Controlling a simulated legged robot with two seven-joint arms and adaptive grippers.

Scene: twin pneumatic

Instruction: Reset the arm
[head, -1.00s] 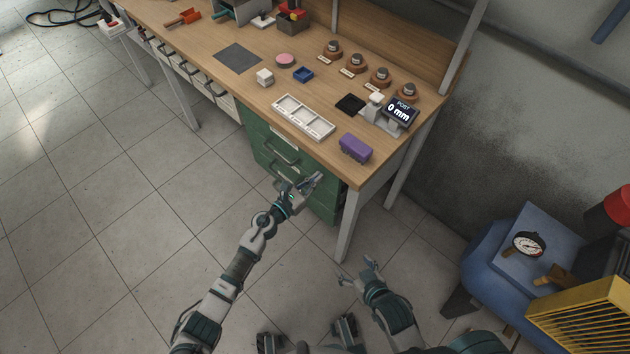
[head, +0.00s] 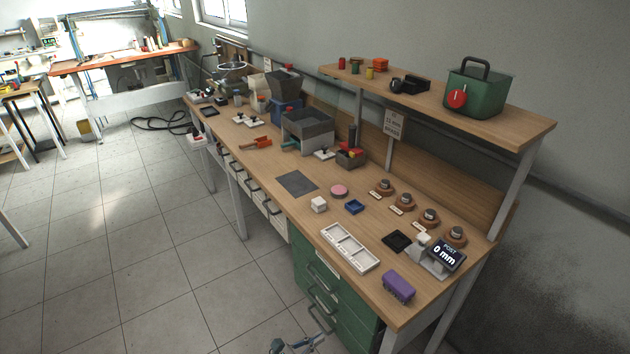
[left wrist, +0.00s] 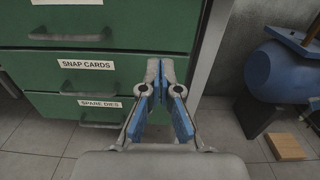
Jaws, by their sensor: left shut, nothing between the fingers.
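My left gripper (head: 300,345) shows at the bottom edge of the head view, low in front of the green drawer cabinet (head: 330,290). In the left wrist view my left gripper (left wrist: 168,85) has its blue-padded fingers shut with nothing between them. It points toward the right edge of the green drawers (left wrist: 110,62), labelled "SNAP CARDS" and "SPARE DIES". The drawers look closed. My right gripper is outside both current views.
The wooden bench (head: 375,300) carries a purple block (head: 398,285), a white tray (head: 349,246), a "0 mm" display (head: 446,254) and several brown round stands. A blue tank (left wrist: 280,78) stands at right in the wrist view. The floor (head: 150,280) left of the bench is clear.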

